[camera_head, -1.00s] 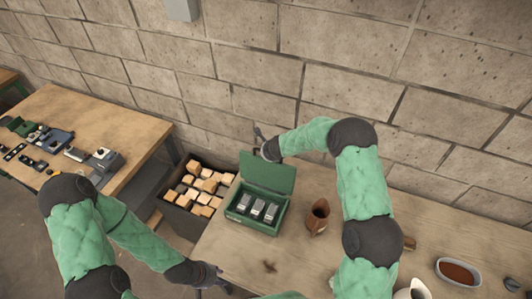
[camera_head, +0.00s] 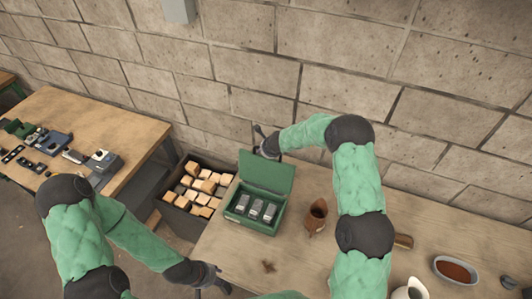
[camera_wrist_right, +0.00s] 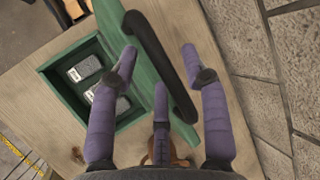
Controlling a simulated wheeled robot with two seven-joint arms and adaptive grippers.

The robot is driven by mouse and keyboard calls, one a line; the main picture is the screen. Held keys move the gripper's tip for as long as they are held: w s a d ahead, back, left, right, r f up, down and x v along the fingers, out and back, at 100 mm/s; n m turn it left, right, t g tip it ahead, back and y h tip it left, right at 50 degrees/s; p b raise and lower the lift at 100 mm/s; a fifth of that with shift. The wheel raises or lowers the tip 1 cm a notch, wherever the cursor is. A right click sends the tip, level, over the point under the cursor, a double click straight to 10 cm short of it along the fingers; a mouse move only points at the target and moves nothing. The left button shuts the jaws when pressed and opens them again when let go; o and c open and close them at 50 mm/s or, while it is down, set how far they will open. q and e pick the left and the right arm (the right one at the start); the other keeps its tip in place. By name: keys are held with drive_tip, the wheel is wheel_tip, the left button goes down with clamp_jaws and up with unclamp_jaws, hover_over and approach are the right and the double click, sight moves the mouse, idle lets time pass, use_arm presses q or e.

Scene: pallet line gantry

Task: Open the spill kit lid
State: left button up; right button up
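The spill kit is a green box (camera_head: 230,211) on the workbench, with several grey packs (camera_head: 255,208) inside. Its green lid (camera_head: 266,172) stands up, tilted back at the rear; the kit is open. In the right wrist view the lid (camera_wrist_right: 160,100) shows as a green strip with a black bar handle (camera_wrist_right: 160,62). My right gripper (camera_wrist_right: 160,62) is open, its purple fingers spread on both sides of the handle with gaps. In the head view it is at the lid's upper back edge, partly hidden by the lid. My left gripper (camera_head: 216,280) is open and empty at the bench's front edge.
A dark bin of wooden blocks (camera_head: 172,213) stands left of the kit. A brown jug (camera_head: 315,218), a brush (camera_head: 403,241), a white pitcher (camera_head: 408,292) and a grey dish (camera_head: 440,264) are to the right. A block wall (camera_head: 340,60) is close behind.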

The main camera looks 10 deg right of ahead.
drive_tip(key=shift+s+f, duration=0.15)
drive_tip(key=shift+f, duration=0.1)
drive_tip(key=shift+r, duration=0.1)
drive_tip(key=v, duration=1.2)
